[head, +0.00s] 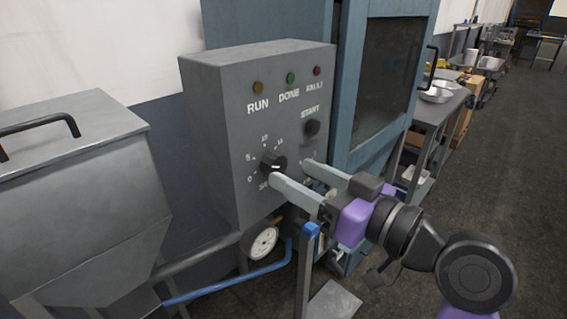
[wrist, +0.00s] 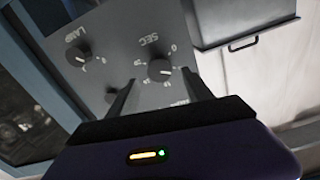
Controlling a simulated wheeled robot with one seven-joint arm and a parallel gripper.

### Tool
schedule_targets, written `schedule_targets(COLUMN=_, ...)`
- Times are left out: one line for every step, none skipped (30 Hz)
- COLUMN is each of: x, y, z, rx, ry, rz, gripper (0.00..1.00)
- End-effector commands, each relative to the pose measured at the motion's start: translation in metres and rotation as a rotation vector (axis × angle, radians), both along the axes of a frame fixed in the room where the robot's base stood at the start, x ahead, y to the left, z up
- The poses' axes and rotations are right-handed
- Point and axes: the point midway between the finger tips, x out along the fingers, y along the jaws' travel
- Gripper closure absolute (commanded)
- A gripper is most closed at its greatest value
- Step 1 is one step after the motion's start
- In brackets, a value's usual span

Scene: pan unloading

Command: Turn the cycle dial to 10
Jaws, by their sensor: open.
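The cycle dial (head: 273,161) is a black knob with a white mark on the lower left of a grey control box, ringed by small printed numbers including 0, 5 and 10. The wrist view shows it upside down as the dial (wrist: 160,70) marked SEC. I cannot read clearly which number its mark points to. My gripper (head: 291,170) is open, with its fingers reaching toward the panel just right of and below the dial. In the wrist view the dial appears between the two fingertips (wrist: 159,75); no contact shows.
The control box (head: 217,140) also carries a START button (head: 312,128) and RUN, DONE and FAULT lights. A LAMP knob (wrist: 78,54) shows in the wrist view. A grey hooded bin (head: 80,190) is left; a blue cabinet (head: 350,150) is right. A blue-capped post stands below my gripper.

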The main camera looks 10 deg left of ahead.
Motion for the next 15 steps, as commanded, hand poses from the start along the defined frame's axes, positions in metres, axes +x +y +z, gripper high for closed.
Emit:
schedule_targets(x=0.005, y=0.008, z=0.001, rx=0.000, ry=0.001, rz=0.003, gripper=0.41)
schedule_targets(x=0.008, y=0.011, z=0.002, rx=0.000, ry=0.000, rz=0.003, gripper=0.41)
schedule_targets(x=0.011, y=0.016, z=0.002, rx=0.000, ry=0.000, rz=0.002, gripper=0.41)
schedule_targets(x=0.014, y=0.019, z=0.002, rx=-0.001, ry=0.000, rz=0.002, gripper=0.41)
schedule_targets(x=0.016, y=0.022, z=0.001, rx=0.000, ry=0.000, rz=0.001, gripper=0.41)
schedule_targets(x=0.020, y=0.025, z=0.001, rx=0.001, ry=0.001, rz=0.000, gripper=0.41)
schedule_targets(x=0.021, y=0.027, z=0.001, rx=0.001, ry=0.000, rz=0.000, gripper=0.41)
schedule_targets(x=0.023, y=0.029, z=0.001, rx=0.001, ry=0.001, rz=0.000, gripper=0.41)
schedule_targets(x=0.025, y=0.032, z=0.001, rx=0.001, ry=0.001, rz=0.000, gripper=0.41)
schedule_targets(x=0.026, y=0.033, z=0.001, rx=0.001, ry=0.001, rz=0.000, gripper=0.41)
schedule_targets(x=0.026, y=0.034, z=0.000, rx=0.001, ry=0.001, rz=0.000, gripper=0.41)
schedule_targets(x=0.027, y=0.035, z=0.001, rx=0.001, ry=-0.001, rz=-0.001, gripper=0.41)
schedule_targets(x=0.028, y=0.035, z=0.001, rx=0.001, ry=-0.001, rz=-0.001, gripper=0.41)
schedule_targets(x=0.028, y=0.035, z=0.000, rx=0.001, ry=0.000, rz=-0.002, gripper=0.41)
schedule_targets(x=0.028, y=0.035, z=0.000, rx=0.001, ry=0.000, rz=-0.002, gripper=0.41)
